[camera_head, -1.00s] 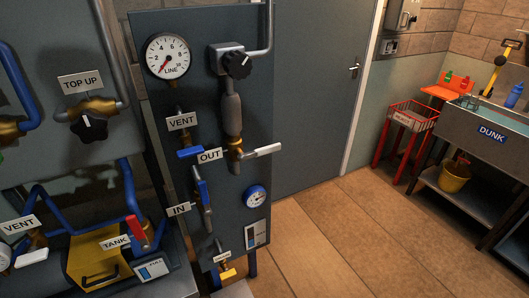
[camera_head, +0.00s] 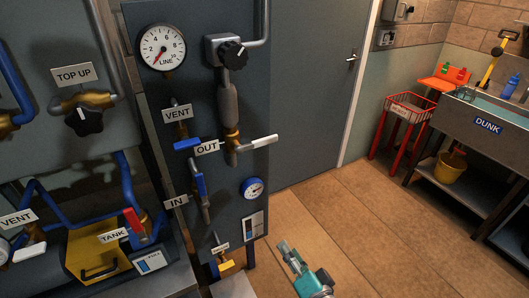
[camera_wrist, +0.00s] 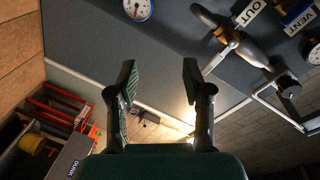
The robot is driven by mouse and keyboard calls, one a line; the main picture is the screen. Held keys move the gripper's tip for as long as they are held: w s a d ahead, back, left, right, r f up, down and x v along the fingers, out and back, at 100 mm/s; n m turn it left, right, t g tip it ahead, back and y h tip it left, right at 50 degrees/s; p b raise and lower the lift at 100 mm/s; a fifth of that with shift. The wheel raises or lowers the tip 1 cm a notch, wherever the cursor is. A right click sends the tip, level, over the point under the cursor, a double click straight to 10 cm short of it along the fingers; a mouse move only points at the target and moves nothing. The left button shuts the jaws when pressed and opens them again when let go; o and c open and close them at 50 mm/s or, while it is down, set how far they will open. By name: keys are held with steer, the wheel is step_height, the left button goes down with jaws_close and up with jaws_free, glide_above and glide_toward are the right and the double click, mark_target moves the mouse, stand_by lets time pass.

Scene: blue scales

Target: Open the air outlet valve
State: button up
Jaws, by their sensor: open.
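The outlet valve, beside the OUT label (camera_head: 207,147) on the tall grey panel, has a light grey lever handle (camera_head: 258,143) sticking out to the right, past the panel's edge. In the wrist view this handle (camera_wrist: 203,15) and the OUT label (camera_wrist: 250,12) are at the upper right. My gripper (camera_head: 289,251) is at the bottom of the head view, below and to the right of the handle. In the wrist view my gripper (camera_wrist: 159,76) has its fingers apart with nothing between them, and the handle is clear of them.
The panel also carries a blue VENT lever (camera_head: 187,144), a LINE gauge (camera_head: 162,47), a black knob (camera_head: 232,53) and a small blue gauge (camera_head: 252,188). A grey door (camera_head: 310,80) stands behind. The tiled floor (camera_head: 350,215) to the right is clear.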

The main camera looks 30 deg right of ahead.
steer(key=w+d+r+m, duration=0.3)
steer(key=w+r, duration=0.5)
steer(key=w, duration=0.1)
steer(key=m+t+y, duration=0.1)
steer(key=m, duration=0.1)
glide_toward(266, 142)
steer(key=w, duration=1)
steer(key=shift+w+f, duration=0.2)
steer(key=shift+w, duration=0.1)
steer(key=shift+c, duration=0.3)
jaws_close()
